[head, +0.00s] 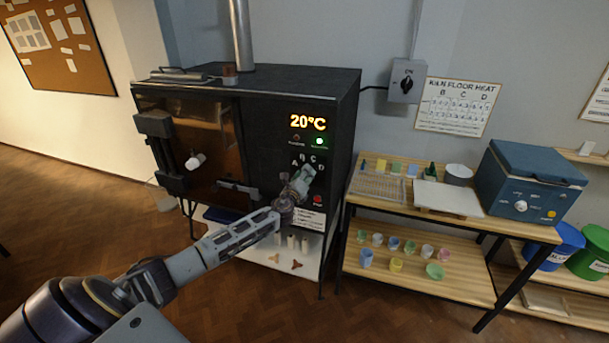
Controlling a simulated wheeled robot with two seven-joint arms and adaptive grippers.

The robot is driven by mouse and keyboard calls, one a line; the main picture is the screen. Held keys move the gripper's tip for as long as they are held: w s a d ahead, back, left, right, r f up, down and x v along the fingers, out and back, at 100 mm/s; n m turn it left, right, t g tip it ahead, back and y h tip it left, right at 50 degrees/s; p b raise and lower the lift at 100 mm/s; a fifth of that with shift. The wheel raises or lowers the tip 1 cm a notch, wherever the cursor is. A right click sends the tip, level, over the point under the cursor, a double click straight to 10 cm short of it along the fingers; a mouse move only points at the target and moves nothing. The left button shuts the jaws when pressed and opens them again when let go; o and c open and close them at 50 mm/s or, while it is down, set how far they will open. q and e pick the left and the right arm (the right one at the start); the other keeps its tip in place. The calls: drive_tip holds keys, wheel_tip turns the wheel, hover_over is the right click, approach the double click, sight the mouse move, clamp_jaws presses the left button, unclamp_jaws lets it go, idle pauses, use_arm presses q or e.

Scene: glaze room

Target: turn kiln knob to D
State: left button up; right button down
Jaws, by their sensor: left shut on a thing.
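The black kiln (338,110) stands against the wall. My left gripper (305,173) is at the dial, shut on the kiln knob. The knob itself is hidden behind my gripper, so I cannot tell which letter it points to. A red button (318,199) is below and to the right of my gripper. My right gripper is not in view.
A wooden table (455,222) with tiles, a blue box (533,180) and small cups stands right of the kiln. A grey wall switch (407,81) and a heat chart (457,106) hang above. Stilts and posts lie on the white shelf (308,268) under the kiln. The floor at left is clear.

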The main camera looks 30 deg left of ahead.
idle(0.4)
use_arm(q)
drive_tip(key=o, duration=1.1)
drive_tip(key=shift+c, duration=0.2)
drive_tip(key=shift+s, duration=0.1)
drive_tip(key=v, duration=1.1)
drive_tip(key=shift+s, duration=0.35)
drive_tip(key=shift+d+f, duration=0.1)
idle(0.5)
